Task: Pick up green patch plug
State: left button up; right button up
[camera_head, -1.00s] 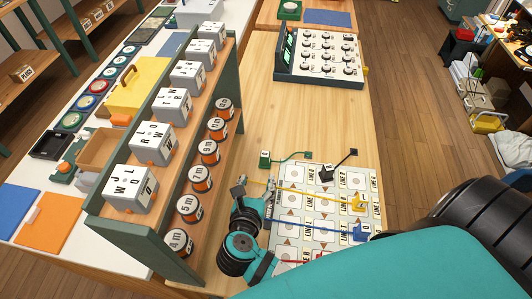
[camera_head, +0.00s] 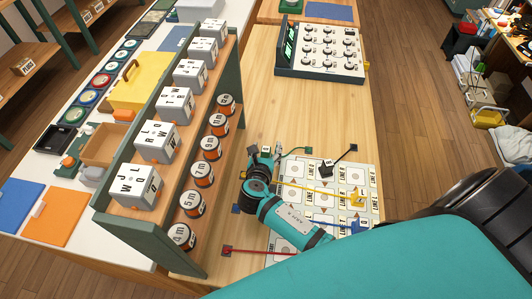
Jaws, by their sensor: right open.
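My right gripper (camera_head: 265,153) is open over the wood table, at the upper left corner of the patch panel. The green patch plug is mostly hidden by the gripper, and what shows between the fingertips is too small to tell whether they touch it. Its green cable (camera_head: 294,150) runs right from the fingers to an end (camera_head: 308,150) at the top of the panel. The white patch panel (camera_head: 345,178) with line labels lies flat, partly covered by my right arm. My left gripper is not in view.
Yellow (camera_head: 358,198) and blue (camera_head: 357,226) plugs sit on the panel's right side. A black cable (camera_head: 340,158) crosses its top. A red cable end (camera_head: 226,251) lies at lower left. A shelf with lettered cubes (camera_head: 139,184) stands close left. The table beyond is clear up to the dial box (camera_head: 320,50).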

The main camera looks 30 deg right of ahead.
jog(key=shift+w, duration=0.1)
jog(key=shift+c, duration=0.2)
grip_shut()
